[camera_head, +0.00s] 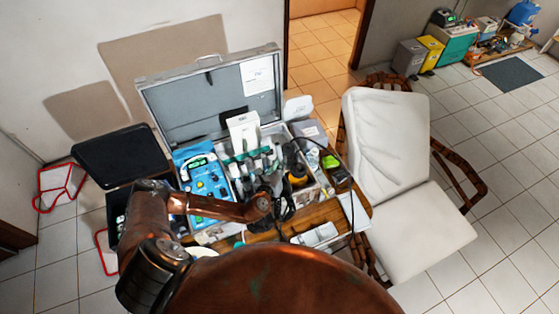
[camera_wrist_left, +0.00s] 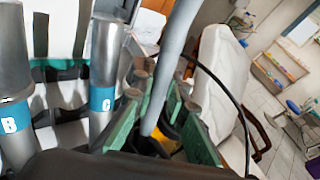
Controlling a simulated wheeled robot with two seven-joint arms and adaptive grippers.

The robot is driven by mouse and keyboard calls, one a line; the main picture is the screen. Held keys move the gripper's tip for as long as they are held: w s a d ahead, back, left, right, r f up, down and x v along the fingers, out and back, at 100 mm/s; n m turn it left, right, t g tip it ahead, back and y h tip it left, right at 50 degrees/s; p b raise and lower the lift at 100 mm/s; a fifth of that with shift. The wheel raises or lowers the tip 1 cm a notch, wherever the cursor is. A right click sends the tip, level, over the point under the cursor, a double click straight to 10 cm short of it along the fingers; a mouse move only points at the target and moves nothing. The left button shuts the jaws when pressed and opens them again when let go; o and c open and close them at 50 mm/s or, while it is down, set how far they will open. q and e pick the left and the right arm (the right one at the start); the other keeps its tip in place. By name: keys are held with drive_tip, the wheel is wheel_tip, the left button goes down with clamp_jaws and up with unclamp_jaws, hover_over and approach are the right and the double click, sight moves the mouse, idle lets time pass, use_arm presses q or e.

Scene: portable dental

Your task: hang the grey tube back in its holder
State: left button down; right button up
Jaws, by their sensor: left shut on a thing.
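My left gripper (camera_head: 270,197) reaches over the front of the open case, and its fingers are hard to make out in the head view. In the left wrist view my left gripper (camera_wrist_left: 166,88) is shut on the grey tube (camera_wrist_left: 173,65), which runs up, slightly tilted, between the green-edged fingers. Metal handpieces with blue labels B (camera_wrist_left: 14,115) and C (camera_wrist_left: 103,95) stand to the left of the tube. The holder area (camera_head: 250,160), with several upright instruments, is in the middle of the case. I cannot pick out an empty holder slot. My right gripper is not in view.
The open grey case (camera_head: 208,92) stands on a wooden table (camera_head: 325,212). A blue control panel (camera_head: 203,185) is left of the instruments. A black cable (camera_head: 350,185) loops on the right, also in the wrist view (camera_wrist_left: 238,100). A white chair (camera_head: 390,140) stands right.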

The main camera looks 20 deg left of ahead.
use_arm(q)
drive_tip(key=shift+d+f, duration=0.1)
drive_tip(key=shift+f, duration=0.2)
drive_tip(key=shift+s+f, duration=0.1)
drive_tip(key=shift+s+d+f+b, duration=0.15)
drive_tip(key=shift+d+f+b, duration=0.05)
drive_tip(key=shift+f+b, duration=0.4)
drive_tip(key=shift+s+d+f+b, duration=0.15)
drive_tip(key=shift+f+b, duration=0.2)
drive_tip(key=shift+f, duration=0.3)
drive_tip(key=c, duration=1.8)
unclamp_jaws()
